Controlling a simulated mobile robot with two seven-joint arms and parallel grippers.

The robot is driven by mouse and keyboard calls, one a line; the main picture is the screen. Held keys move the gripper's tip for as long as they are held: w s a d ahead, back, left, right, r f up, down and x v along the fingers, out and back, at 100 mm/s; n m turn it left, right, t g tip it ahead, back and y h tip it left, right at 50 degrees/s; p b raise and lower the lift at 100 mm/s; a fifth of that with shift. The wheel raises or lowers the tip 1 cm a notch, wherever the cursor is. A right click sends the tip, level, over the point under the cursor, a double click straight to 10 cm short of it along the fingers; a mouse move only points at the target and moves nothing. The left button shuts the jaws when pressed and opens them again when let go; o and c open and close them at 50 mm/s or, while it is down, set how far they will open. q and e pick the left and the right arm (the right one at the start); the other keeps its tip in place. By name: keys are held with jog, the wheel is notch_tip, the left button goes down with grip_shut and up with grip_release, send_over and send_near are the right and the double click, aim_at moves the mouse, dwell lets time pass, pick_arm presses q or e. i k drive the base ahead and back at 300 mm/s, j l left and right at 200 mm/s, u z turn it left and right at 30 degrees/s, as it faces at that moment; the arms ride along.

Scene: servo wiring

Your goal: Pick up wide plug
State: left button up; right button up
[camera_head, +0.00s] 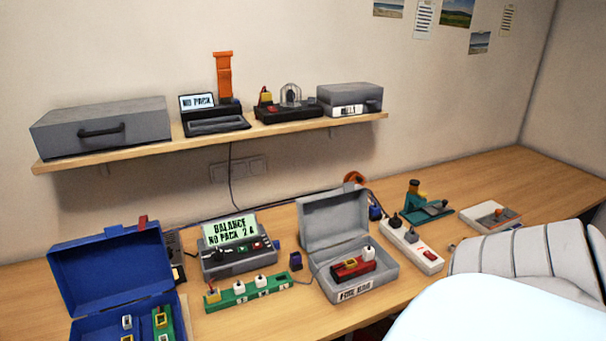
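Neither gripper shows in the head view. Several small plugs are in view, and I cannot tell for sure which is the wide plug. A green strip (250,293) on the desk carries white plugs (261,281) and a yellow plug (213,295) at its left end. The open blue box (110,262) holds small white, yellow and green parts. A small dark blue plug-like piece (296,260) stands between the strip and grey box.
A charger reading "BALANCE NO PACK 2 A" (230,236) stands behind the strip. A wall shelf (290,131) holds cases and devices. A pale ribbed shape covers the lower right.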

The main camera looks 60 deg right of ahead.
aim_at(369, 252)
jog(key=z, duration=2.2)
